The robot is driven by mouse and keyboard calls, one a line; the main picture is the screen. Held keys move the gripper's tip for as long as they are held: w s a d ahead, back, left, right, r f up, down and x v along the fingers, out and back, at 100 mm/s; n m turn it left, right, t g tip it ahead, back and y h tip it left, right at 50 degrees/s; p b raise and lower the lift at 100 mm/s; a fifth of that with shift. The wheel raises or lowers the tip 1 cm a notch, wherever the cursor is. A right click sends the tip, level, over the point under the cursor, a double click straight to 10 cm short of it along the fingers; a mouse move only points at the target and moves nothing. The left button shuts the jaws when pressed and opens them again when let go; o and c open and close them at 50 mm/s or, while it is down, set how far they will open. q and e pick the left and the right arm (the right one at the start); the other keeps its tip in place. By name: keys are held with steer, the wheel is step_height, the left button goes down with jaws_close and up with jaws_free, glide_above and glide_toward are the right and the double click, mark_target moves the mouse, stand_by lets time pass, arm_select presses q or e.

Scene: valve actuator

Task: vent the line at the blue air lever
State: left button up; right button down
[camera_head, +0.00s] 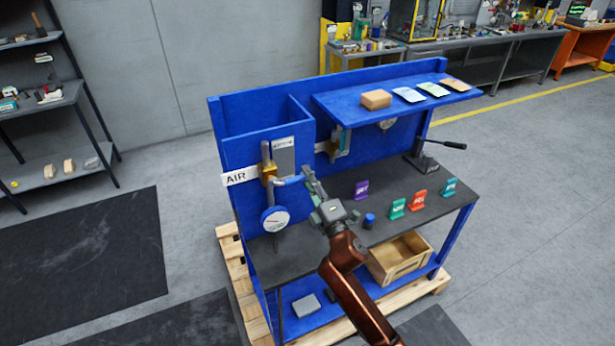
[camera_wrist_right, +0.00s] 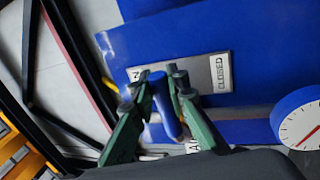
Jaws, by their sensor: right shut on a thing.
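The blue air lever (camera_head: 290,181) sticks out to the right from a brass valve (camera_head: 267,172) beside the white AIR label (camera_head: 238,177) on the blue panel. My right gripper (camera_head: 309,179) is at the lever's free end. In the right wrist view the blue lever (camera_wrist_right: 164,104) lies between the two green fingers of my right gripper (camera_wrist_right: 160,92), which is shut on it. Behind it a grey plate (camera_wrist_right: 205,73) reads CLOSED at one end; its other end is partly hidden. My left gripper is not in view.
A round gauge (camera_head: 274,220) hangs below the valve. Several coloured tags, such as the purple one (camera_head: 361,190), and a blue cylinder (camera_head: 369,221) stand on the dark bench top (camera_head: 330,245). A shelf (camera_head: 400,98) juts out at upper right. A wooden crate (camera_head: 400,272) sits lower.

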steer(key=shift+f, duration=0.2)
steer(key=c, duration=1.9)
jaws_free()
steer(key=shift+r, duration=0.1)
steer(key=v, duration=1.2)
